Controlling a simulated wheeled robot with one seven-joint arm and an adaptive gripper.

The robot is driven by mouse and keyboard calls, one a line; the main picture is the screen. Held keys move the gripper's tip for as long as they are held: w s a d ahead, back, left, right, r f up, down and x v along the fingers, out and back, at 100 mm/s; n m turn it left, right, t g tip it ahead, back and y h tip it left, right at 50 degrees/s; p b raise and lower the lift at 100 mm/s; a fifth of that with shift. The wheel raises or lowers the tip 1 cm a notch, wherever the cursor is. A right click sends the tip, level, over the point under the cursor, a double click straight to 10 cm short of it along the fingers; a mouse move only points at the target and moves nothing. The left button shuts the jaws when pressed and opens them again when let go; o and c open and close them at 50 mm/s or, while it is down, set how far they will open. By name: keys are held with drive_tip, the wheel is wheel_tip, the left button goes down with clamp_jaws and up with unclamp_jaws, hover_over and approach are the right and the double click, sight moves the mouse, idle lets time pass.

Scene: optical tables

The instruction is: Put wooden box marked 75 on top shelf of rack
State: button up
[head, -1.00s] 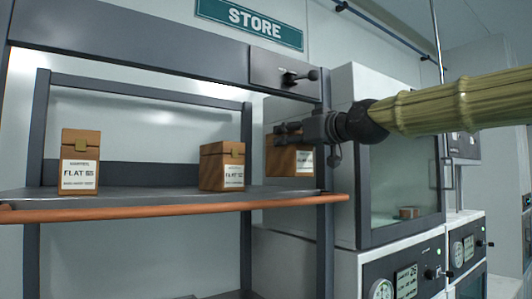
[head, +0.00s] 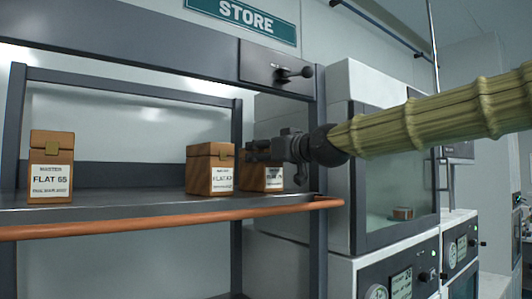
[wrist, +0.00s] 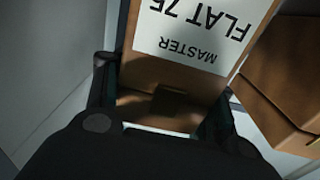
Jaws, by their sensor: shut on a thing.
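The wooden box marked FLAT 75 (wrist: 170,75) fills the middle of the wrist view, its white label upside down there. My gripper (wrist: 165,105) is shut on it, with a dark finger on each side. The rack (head: 130,60) has a dark frame and a copper-coloured front rail.
A middle wooden box (head: 210,170) stands just left of the held box; it also shows close by in the wrist view (wrist: 285,80). A glass-fronted cabinet (head: 395,175) stands right of the rack.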

drive_tip(key=shift+s+d+f, duration=0.1)
drive_tip(key=shift+s+d, duration=0.05)
drive_tip(key=shift+s, duration=0.05)
drive_tip(key=o, duration=1.5)
drive_tip(key=shift+w+f, duration=0.1)
drive_tip(key=shift+w, duration=0.1)
drive_tip(key=shift+s, duration=0.1)
